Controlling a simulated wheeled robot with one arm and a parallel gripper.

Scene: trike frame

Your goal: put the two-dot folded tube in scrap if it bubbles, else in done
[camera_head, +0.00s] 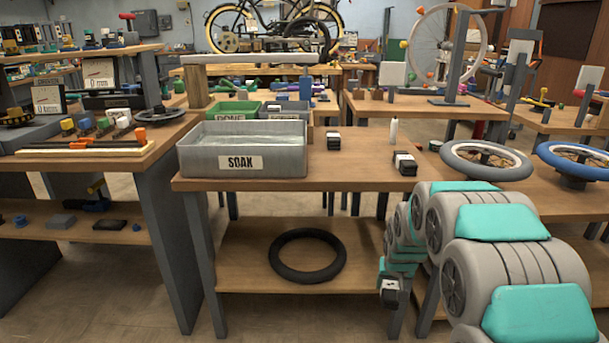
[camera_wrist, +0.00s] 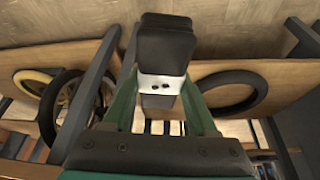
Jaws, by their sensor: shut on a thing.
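My gripper (camera_wrist: 160,88) is shut on a black folded tube (camera_wrist: 165,48) with a white band; two dark dots show on the band in the wrist view. In the head view the held tube (camera_head: 389,292) is low, in front of the bench and below its top, partly hidden by my gripper (camera_head: 391,279). The grey SOAK tray (camera_head: 240,162), holding water, stands on the bench's left part. Behind it are the green DONE bin (camera_head: 231,117) and a grey-blue bin (camera_head: 283,117), its label mostly hidden by the tray.
Two other folded tubes with white bands, one (camera_head: 333,140) and another (camera_head: 404,164), lie on the bench top. A white bottle (camera_head: 393,131) stands behind them. Wheels (camera_head: 486,160) lie to the right. A black tyre (camera_head: 307,256) lies on the lower shelf.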

